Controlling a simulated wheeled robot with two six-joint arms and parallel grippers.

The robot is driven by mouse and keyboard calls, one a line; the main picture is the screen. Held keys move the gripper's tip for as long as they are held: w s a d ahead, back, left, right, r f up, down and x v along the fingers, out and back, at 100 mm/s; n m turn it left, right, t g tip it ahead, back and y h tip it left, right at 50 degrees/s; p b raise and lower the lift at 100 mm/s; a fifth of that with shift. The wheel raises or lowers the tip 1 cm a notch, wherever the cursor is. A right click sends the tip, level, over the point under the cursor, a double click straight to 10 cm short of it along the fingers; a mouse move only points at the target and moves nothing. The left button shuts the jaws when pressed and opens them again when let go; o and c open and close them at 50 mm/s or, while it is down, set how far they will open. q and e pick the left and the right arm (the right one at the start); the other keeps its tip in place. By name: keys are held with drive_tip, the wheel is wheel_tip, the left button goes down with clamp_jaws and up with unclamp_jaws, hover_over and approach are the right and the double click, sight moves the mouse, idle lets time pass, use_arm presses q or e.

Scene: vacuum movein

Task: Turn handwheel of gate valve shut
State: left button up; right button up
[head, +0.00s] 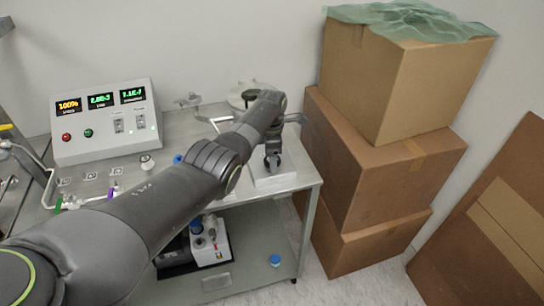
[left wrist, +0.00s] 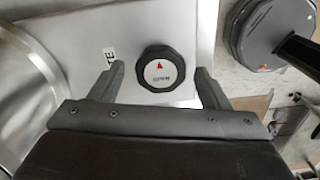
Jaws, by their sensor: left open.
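The gate valve's handwheel (left wrist: 160,71) shows in the left wrist view as a black faceted knob with a white face and a red triangle. It sits on a white housing (left wrist: 75,28) with a partly hidden label ending in "TE". My left gripper (left wrist: 160,82) is open, with one finger on each side of the handwheel and a visible gap to each. In the head view my left gripper (head: 272,161) points down over the white housing (head: 287,180) at the table's right end. There the handwheel is hidden or too small to tell. My right gripper is not in view.
A control box (head: 105,122) with three lit displays stands at the table's back left. Stacked cardboard boxes (head: 385,180) stand close to the table's right edge. A pump (head: 208,243) sits on the lower shelf. In the left wrist view a round grey part (left wrist: 268,33) lies at upper right.

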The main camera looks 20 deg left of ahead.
use_arm(q)
drive_tip(key=shift+f, duration=0.15)
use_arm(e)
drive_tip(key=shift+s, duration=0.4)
use_arm(q)
drive_tip(key=c, duration=1)
drive_tip(key=shift+o, duration=0.2)
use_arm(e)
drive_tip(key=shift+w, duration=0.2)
use_arm(q)
drive_tip(key=shift+m, duration=0.3)
